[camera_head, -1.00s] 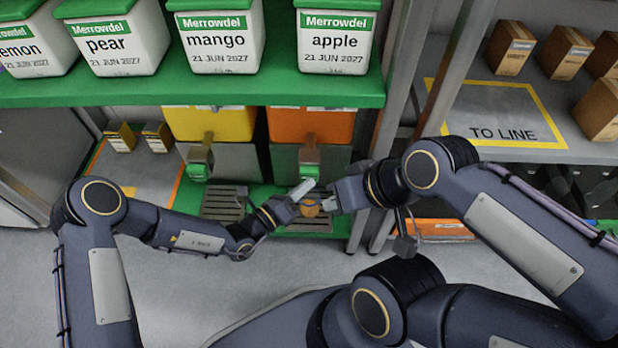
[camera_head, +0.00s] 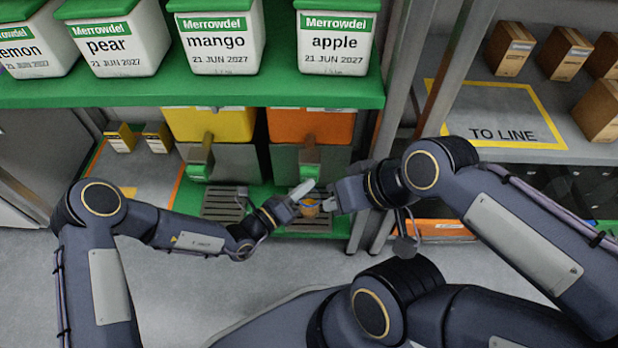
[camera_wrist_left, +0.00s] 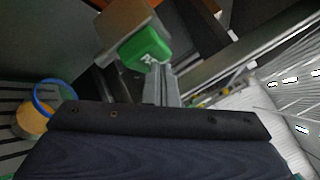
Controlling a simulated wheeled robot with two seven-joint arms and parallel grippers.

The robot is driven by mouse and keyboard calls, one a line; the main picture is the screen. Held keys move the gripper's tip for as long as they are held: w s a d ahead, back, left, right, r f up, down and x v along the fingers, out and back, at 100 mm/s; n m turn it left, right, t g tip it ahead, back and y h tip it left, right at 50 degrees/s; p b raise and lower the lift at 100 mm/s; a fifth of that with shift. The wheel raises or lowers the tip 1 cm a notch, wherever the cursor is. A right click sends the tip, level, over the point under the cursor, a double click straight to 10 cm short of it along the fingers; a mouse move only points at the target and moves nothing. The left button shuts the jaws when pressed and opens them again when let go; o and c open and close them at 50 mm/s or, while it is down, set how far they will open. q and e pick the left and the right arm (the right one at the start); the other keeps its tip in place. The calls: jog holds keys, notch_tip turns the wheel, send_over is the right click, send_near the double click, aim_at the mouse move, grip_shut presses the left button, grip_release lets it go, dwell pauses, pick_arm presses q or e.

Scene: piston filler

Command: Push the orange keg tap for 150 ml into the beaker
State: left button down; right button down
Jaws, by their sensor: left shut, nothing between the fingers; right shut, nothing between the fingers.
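The orange keg (camera_head: 312,125) is on the lower shelf, with a green tap handle (camera_head: 310,160) on its front. The handle also shows in the left wrist view (camera_wrist_left: 145,48). My left gripper (camera_head: 306,188) is shut and empty, its fingertips (camera_wrist_left: 160,78) at the handle's lower end; they seem to touch it. The beaker (camera_head: 310,208) stands below the tap, with orange content; in the left wrist view its blue rim (camera_wrist_left: 40,92) shows at the left. My right gripper (camera_head: 331,204) is shut beside the beaker's right side; its fingertips are partly hidden, and contact is unclear.
A yellow keg (camera_head: 207,124) with its own green tap and a drip grate (camera_head: 224,204) stands to the left. A grey upright post (camera_head: 365,215) is close to my right gripper. A green shelf (camera_head: 230,92) with white tubs lies above. The floor in front is clear.

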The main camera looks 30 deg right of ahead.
pick_arm(q)
jog(key=shift+s+a+p, duration=0.3)
jog(key=shift+s+a, duration=0.2)
jog(key=shift+s, duration=0.2)
jog(key=shift+s+a+p, duration=0.4)
jog(key=shift+s+a, duration=0.05)
jog(key=shift+s, duration=0.25)
jog(key=shift+s+a+p, duration=0.35)
jog(key=shift+s+a, duration=0.05)
jog(key=shift+s, duration=0.35)
jog(key=shift+s+a+p, duration=0.4)
jog(key=shift+s+a, duration=0.05)
jog(key=shift+s, duration=0.25)
jog(key=shift+r, duration=0.1)
dwell(1.7)
